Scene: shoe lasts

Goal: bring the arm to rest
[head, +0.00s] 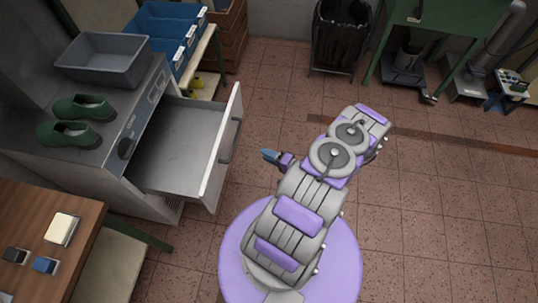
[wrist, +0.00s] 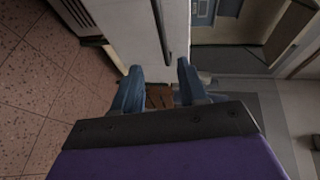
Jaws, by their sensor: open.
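My gripper (head: 270,157) shows in the head view at the left of my folded arm, a short way right of the open drawer's front. In the wrist view my gripper (wrist: 158,88) has its two blue fingers apart with nothing between them. My arm (head: 315,175) is folded above my round purple base. The drawer (head: 184,143) is pulled out of the grey cabinet and looks empty. Its white front also shows in the wrist view (wrist: 125,28), beyond the fingers and apart from them.
Green shoes (head: 80,120) and a grey bin (head: 104,60) stand on the cabinet (head: 50,152). Blue bins (head: 165,35) are behind it. A wooden table (head: 40,215) is at the lower left. A dark waste bin (head: 342,30) and green bench (head: 425,25) stand behind. The tiled floor at right is clear.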

